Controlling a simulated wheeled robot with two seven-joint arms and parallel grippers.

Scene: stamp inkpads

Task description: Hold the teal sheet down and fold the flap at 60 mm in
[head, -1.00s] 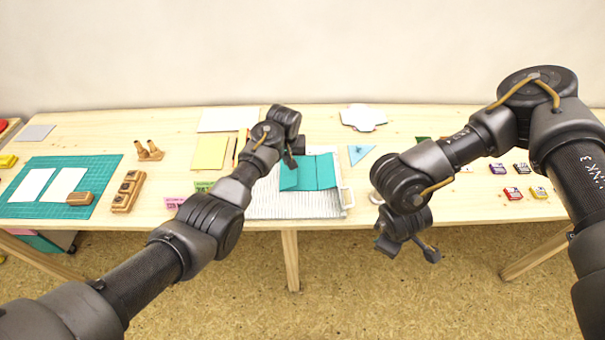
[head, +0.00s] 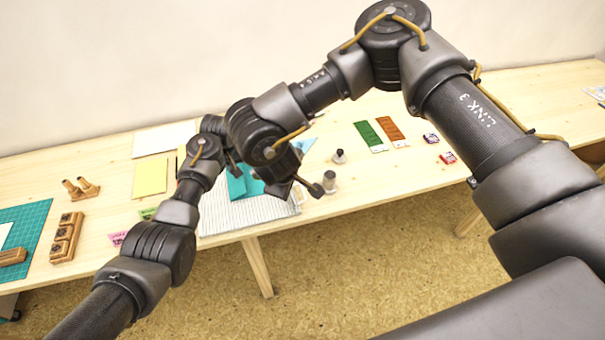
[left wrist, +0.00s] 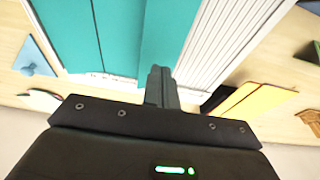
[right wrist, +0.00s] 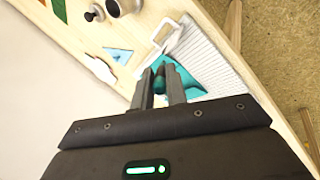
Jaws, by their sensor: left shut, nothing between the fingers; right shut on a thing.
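The teal sheet (head: 236,188) lies on a white ribbed board (head: 250,216), partly hidden by my arms in the head view. In the left wrist view, the sheet (left wrist: 115,35) shows lines running across it. My left gripper (left wrist: 161,85) is shut and empty, its tips at the sheet's edge; I cannot tell whether they press on it.
A green pad (head: 370,136), an orange pad (head: 392,131) and a yellow sheet (head: 150,176) lie farther out. A wooden stamp rack (head: 66,238) is at the left.

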